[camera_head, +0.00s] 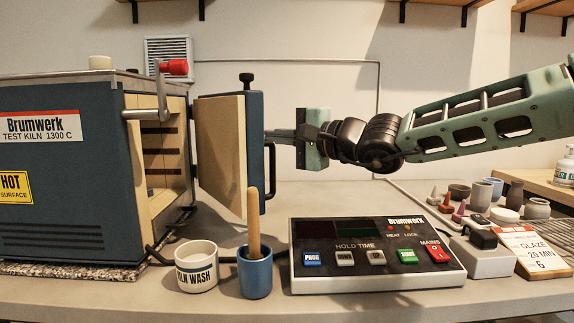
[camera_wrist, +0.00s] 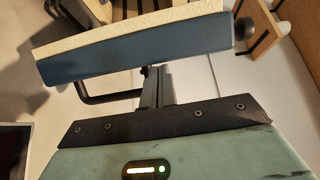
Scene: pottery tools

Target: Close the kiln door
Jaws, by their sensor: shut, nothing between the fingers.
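The blue kiln (camera_head: 60,170) stands at the left with its front opening showing a pale brick lining (camera_head: 165,150). Its door (camera_head: 230,150) is swung open, with a cream inner face and a blue outer shell. A dark bar handle (camera_head: 271,180) runs down the door's outer side. My gripper (camera_head: 268,135) is shut and empty, its fingers pointing left at the door's outer side. In the wrist view the door (camera_wrist: 140,48) lies just beyond the fingers (camera_wrist: 152,80), with the handle (camera_wrist: 85,95) beside them. I cannot tell whether the fingertips touch the door.
A latch lever with a red knob (camera_head: 174,67) sits at the kiln's front edge. Below the door stand a white cup (camera_head: 196,275) and a blue cup (camera_head: 255,275) with a wooden stick. A control box (camera_head: 375,270) lies right of them. Small pots (camera_head: 482,195) stand farther right.

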